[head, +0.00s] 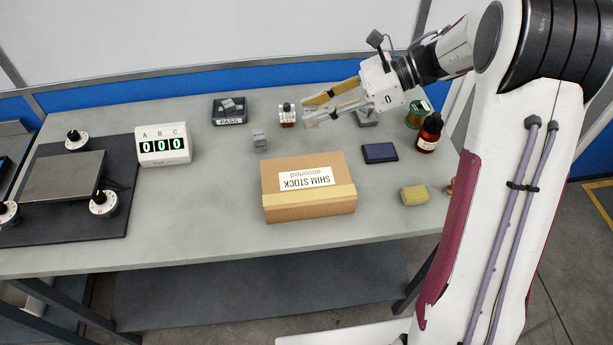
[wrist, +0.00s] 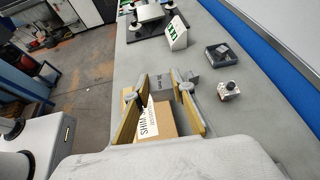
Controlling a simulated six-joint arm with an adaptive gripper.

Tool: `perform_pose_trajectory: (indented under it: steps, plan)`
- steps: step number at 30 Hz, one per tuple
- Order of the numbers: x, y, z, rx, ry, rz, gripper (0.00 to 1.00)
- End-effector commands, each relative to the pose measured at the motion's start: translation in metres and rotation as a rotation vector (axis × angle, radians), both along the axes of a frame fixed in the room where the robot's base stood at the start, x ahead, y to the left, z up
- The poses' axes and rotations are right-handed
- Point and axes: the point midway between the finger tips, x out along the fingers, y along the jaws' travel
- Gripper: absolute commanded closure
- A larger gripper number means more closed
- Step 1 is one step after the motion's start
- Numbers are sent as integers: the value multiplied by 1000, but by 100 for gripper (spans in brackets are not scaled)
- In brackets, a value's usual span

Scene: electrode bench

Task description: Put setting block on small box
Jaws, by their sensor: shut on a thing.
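A grey block with dark lettering, apparently the setting block (wrist: 160,87), sits between the fingertips of my gripper (wrist: 161,84) in the wrist view. My gripper (head: 309,112) is shut on it, above the back middle of the bench in the head view, where the block is hard to make out. The cardboard box (head: 330,207), labelled SHIM STOCK, lies on the bench nearer the front. It also shows below the fingers in the wrist view (wrist: 168,119), partly hidden by them. Its top carries only a label and tape.
A small grey block (head: 260,139) stands behind the box. A white dial device (head: 287,114), a dark PASS tray (head: 230,118) and a counter display (head: 164,145) stand around. Right of the box are a dark blue pad (head: 380,153), a yellow sponge (head: 415,195) and a red bottle (head: 429,133).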

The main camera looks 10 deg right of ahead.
Motion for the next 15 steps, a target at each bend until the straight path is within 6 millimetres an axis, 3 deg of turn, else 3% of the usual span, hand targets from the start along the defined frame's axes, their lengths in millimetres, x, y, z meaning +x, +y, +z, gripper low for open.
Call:
perform_pose_trajectory:
  steps: [7,15]
  plan:
    - [-46,14,0,10,24,57,100]
    - [-60,17,-5,18,25,89,100]
